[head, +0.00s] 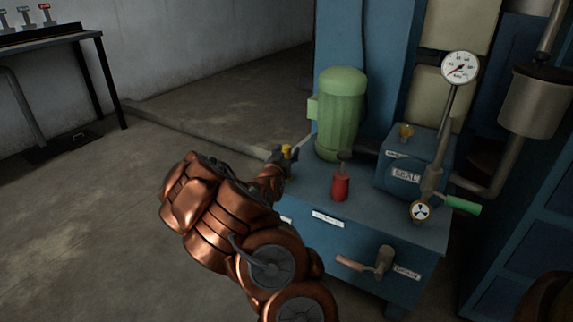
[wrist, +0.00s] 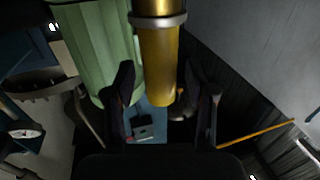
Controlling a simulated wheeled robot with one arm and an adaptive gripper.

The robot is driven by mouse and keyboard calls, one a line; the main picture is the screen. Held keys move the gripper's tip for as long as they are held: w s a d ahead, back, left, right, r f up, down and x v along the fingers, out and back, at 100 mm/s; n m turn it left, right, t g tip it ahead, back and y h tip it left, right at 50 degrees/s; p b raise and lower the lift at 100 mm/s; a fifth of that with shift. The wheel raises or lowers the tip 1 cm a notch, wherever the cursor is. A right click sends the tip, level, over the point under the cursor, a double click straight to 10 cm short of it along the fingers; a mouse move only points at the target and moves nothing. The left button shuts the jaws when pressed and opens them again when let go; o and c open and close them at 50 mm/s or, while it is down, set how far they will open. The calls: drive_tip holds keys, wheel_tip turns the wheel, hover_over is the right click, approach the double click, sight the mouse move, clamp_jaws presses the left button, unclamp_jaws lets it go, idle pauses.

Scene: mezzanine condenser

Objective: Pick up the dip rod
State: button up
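In the wrist view a yellow cylinder (wrist: 158,65) with a grey band, perhaps the dip rod's handle, lies between the fingers of my gripper (wrist: 157,85). The dark fingers are spread, with a narrow gap showing on each side of it; contact cannot be made out. In the head view my gripper (head: 279,158) is at the left rear edge of the blue cabinet, with a small yellow part (head: 287,151) showing at it. Any rod below the yellow part is hidden. Another yellow knob (head: 406,130) sits on the blue block at the right.
A green motor (head: 341,113) stands close beside my gripper. A red can (head: 340,186) is on the blue cabinet top (head: 310,189). A gauge (head: 460,67), pipes and a green-handled lever (head: 462,205) are at the right. Open floor (head: 90,220) lies to the left.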

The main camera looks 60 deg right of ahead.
clamp_jaws()
drive_tip(key=shift+r, duration=0.1)
idle(0.3)
wheel_tip(320, 180, up, 21)
drive_tip(key=p, duration=0.8)
idle(0.8)
